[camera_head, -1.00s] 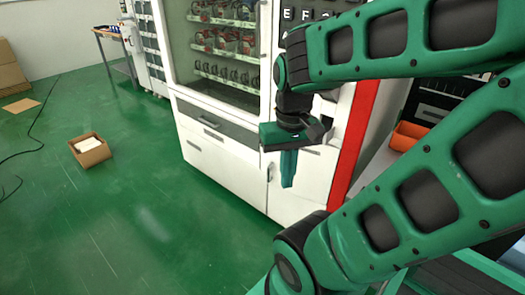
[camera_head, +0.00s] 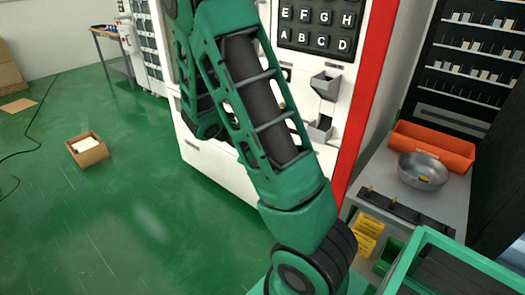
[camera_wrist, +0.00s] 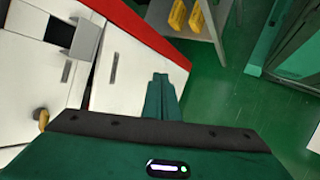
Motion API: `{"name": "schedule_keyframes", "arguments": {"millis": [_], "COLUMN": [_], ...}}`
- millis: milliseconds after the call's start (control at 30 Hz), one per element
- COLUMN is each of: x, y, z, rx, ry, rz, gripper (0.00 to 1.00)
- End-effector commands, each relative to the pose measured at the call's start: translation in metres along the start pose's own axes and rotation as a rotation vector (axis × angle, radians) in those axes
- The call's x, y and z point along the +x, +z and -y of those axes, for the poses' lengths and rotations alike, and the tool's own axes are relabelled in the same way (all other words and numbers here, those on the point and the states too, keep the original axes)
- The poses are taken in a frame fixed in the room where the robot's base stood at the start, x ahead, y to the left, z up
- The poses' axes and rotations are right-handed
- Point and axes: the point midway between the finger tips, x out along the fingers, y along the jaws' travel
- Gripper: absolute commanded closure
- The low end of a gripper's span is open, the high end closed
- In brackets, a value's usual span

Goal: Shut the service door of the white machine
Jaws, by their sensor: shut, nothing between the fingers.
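The white machine (camera_head: 240,170) stands ahead of me, partly hidden behind my arm in the head view. In the wrist view its white front fills the left side. A white panel with a dark slot handle (camera_wrist: 125,72) lies beside a red edge strip (camera_wrist: 140,25). A dark line separates it from the neighbouring white panel (camera_wrist: 45,75). I cannot tell which panel is the service door or how far it stands open. My gripper (camera_wrist: 160,90) is shut and empty, in front of the slotted panel in the picture; contact is unclear. The head view hides it behind my arm.
A side table (camera_head: 455,205) to the right holds an orange bin (camera_head: 435,145) and a metal bowl (camera_head: 423,170). A cardboard box (camera_head: 88,150) and a dark cable lie on the green floor at left. Floor left of the machine is otherwise mostly free.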

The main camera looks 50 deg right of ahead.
Motion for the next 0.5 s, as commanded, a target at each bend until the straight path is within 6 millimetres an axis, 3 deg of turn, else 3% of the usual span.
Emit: {"name": "schedule_keyframes", "arguments": {"millis": [200, 500], "x": [0.025, 0.044], "y": [-0.044, -0.107], "z": [-0.009, -0.011], "rx": [-0.247, -0.615], "ry": [0.227, 0.551], "rz": [0.065, 0.168], "gripper": [1.00, 1.00]}}
